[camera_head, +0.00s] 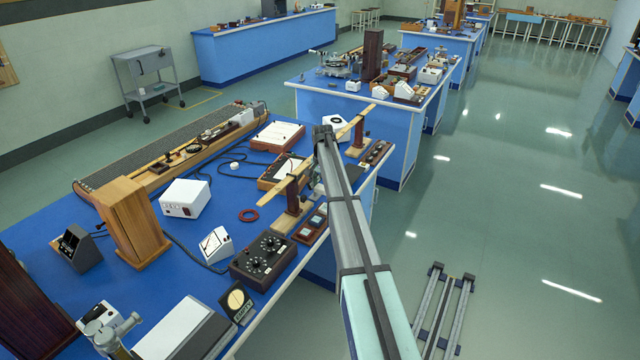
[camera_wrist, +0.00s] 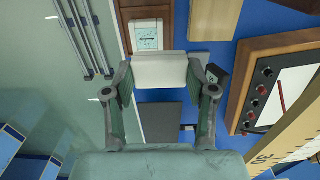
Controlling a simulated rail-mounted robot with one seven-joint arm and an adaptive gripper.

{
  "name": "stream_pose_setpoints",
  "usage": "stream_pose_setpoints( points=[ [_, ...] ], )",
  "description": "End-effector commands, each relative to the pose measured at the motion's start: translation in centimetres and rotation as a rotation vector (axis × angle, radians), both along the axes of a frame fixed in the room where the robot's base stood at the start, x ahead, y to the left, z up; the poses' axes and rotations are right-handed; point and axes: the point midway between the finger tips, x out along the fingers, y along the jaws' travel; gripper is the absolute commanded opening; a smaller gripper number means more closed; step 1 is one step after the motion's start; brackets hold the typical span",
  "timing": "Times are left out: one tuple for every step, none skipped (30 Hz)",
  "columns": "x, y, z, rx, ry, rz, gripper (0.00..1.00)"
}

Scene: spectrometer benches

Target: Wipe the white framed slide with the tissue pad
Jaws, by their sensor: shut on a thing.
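My gripper (camera_wrist: 162,80) is shut on a white tissue pad (camera_wrist: 160,70), one finger on each side of it, in the wrist view. Just beyond the pad, the white framed slide (camera_wrist: 146,35) lies flat on a brown wooden holder (camera_wrist: 181,34). Faint marks show on its pale blue-green face. The pad's far edge lies close to the slide's near edge; I cannot tell whether they touch or how high the pad is. In the head view, a brown tray with pale framed squares (camera_head: 311,223) lies at the bench's right edge. My gripper is hidden there behind my arm.
A wood-framed panel with knobs (camera_wrist: 279,85) and a pale wooden block (camera_wrist: 214,18) lie right of the gripper in the wrist view. A dark knob box (camera_head: 265,258) and white instrument box (camera_head: 185,198) stand on the blue bench (camera_head: 215,276).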

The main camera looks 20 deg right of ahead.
Motion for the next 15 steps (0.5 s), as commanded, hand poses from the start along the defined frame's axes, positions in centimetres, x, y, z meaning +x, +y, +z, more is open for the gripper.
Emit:
stream_pose_setpoints(
  points=[
    [0.0,0.0,-0.6,0.0,0.0,0.0,0.28],
    [0.0,0.0,-0.8,0.001,0.001,0.0,0.28],
    [-0.1,0.0,-1.2,0.001,0.001,-0.001,0.28],
    [-0.1,-0.1,-1.4,0.0,0.0,-0.001,0.28],
    [-0.1,-0.1,-1.7,0.0,0.0,-0.001,0.28],
    [-0.1,-0.1,-2.1,0.0,0.0,-0.001,0.28],
    [-0.1,-0.1,-2.3,0.0,0.0,-0.001,0.28],
    [-0.1,-0.1,-2.6,0.0,0.0,-0.001,0.28],
    [-0.1,-0.2,-3.0,0.0,0.0,-0.002,0.28],
    [-0.1,-0.2,-3.3,0.0,0.0,-0.002,0.28],
    [-0.1,-0.2,-3.6,0.0,0.0,-0.002,0.28],
    [-0.1,-0.2,-3.9,0.0,0.0,-0.002,0.28],
    [-0.1,-0.2,-4.2,0.0,0.0,-0.003,0.28],
    [-0.1,-0.3,-4.5,0.0,0.0,-0.003,0.28],
    [-0.1,-0.3,-4.8,0.001,0.001,-0.003,0.28]
  ],
)
